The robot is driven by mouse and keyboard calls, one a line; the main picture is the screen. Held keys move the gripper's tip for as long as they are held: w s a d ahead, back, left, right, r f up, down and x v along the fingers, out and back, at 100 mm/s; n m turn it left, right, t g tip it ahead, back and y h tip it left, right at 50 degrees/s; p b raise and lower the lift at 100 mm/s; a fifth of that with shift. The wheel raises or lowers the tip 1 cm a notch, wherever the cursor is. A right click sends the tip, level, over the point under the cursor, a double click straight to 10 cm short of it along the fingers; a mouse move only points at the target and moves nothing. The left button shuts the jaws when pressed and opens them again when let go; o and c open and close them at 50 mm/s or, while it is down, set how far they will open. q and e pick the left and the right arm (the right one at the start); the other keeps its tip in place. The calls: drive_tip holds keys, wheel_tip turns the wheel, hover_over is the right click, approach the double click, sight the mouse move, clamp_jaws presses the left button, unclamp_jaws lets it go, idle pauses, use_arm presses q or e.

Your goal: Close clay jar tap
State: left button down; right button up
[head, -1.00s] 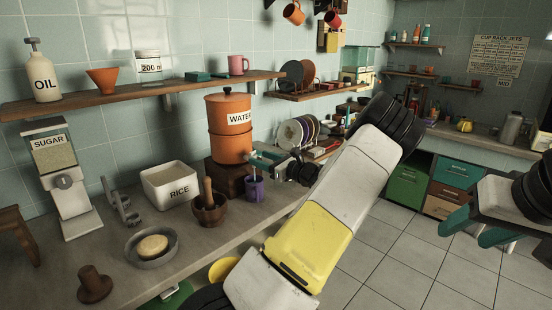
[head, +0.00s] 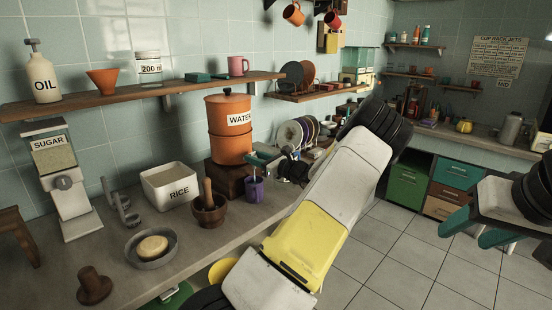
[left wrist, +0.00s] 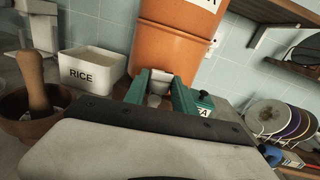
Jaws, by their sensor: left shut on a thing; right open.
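The orange clay jar (head: 229,140), labelled WATER, stands on a dark wooden stand on the counter; it also shows in the left wrist view (left wrist: 172,45). My left gripper (head: 258,158) is at the lower front of the jar. In the left wrist view its green fingers (left wrist: 158,92) are shut on a pale grey piece, the tap (left wrist: 158,84). The tap is mostly hidden by the fingers. A purple cup (head: 254,190) stands below, with a thin pale blue streak above it; I cannot tell whether this is water. My right gripper (head: 469,232) is open and empty at the right, over the floor.
A white RICE box (head: 170,186), a wooden mortar with pestle (head: 209,210) and a sugar dispenser (head: 62,190) stand left of the jar. A dish rack with plates (head: 296,132) stands right of it. A wooden shelf (head: 130,97) runs above.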

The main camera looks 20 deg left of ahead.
use_arm(q)
drive_tip(key=shift+s+t, duration=0.1)
drive_tip(key=shift+t, duration=0.2)
drive_tip(key=shift+s+a+r+m+t+h, duration=0.1)
drive_tip(key=shift+m+t+h, duration=0.3)
drive_tip(key=shift+m+t, duration=0.35)
drive_tip(key=shift+s+a+m+t+h, duration=0.1)
drive_tip(key=shift+m+t+h, duration=0.4)
drive_tip(key=shift+t, duration=0.35)
drive_tip(key=shift+m+t, duration=0.45)
drive_tip(key=shift+t, duration=0.05)
drive_tip(key=shift+h, duration=0.3)
drive_tip(key=c, duration=1.1)
unclamp_jaws()
drive_tip(key=shift+o, duration=0.2)
drive_tip(key=shift+d, duration=0.15)
drive_tip(key=v, duration=0.7)
drive_tip(key=shift+s+d, duration=0.2)
drive_tip(key=shift+s, duration=0.05)
